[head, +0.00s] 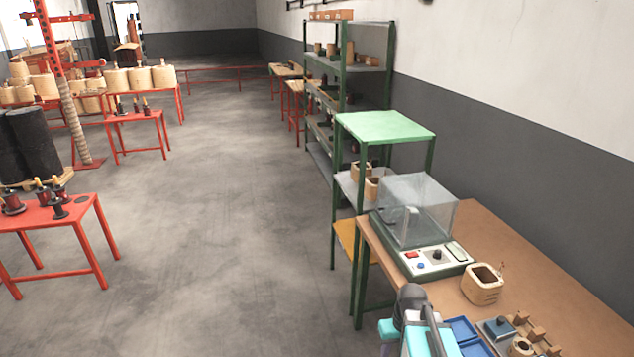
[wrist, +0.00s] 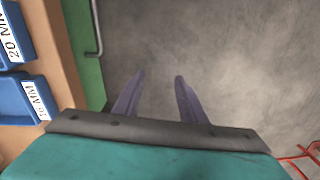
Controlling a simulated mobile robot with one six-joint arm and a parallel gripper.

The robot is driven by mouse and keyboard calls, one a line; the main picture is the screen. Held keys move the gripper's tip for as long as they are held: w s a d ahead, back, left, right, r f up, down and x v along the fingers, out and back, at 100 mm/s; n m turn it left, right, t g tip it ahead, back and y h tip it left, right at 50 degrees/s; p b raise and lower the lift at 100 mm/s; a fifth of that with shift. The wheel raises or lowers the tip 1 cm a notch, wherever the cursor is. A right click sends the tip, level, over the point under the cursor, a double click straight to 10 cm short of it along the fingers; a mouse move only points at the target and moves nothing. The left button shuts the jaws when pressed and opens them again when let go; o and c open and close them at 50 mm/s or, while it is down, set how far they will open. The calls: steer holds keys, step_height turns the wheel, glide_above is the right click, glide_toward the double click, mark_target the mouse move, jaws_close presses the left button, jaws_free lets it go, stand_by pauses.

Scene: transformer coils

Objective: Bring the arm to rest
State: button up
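My gripper shows in the wrist view (wrist: 160,82). Its two purple-grey fingers stand apart with nothing between them. Only bare grey floor lies behind the fingertips. In the head view my arm shows at the bottom, right of centre, beside the front left part of the wooden workbench (head: 545,262). The fingers cannot be made out in the head view. The bench edge and a green leg or panel (wrist: 82,45) lie to the left of the fingers in the wrist view.
On the bench stand a clear-covered machine (head: 432,258), a wooden coil former (head: 482,284) and blue trays (head: 463,328); a blue bin (wrist: 20,98) shows in the wrist view. A green shelf stand (head: 385,127) adjoins the bench. A red table (head: 45,216) stands left. Floor between is clear.

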steer(key=s+a+f+m, duration=0.1)
steer(key=s+a+f, duration=0.15)
steer(key=a, duration=0.35)
steer(key=s+f+g+b, duration=0.5)
steer(key=s+f+b, duration=0.5)
steer(key=s+f, duration=1.5)
step_height(320, 180, down, 4)
steer(key=shift+s+d+r+g+h, duration=0.1)
steer(key=shift+s+d+g+h, duration=0.1)
steer(key=shift+s+g+h, duration=0.15)
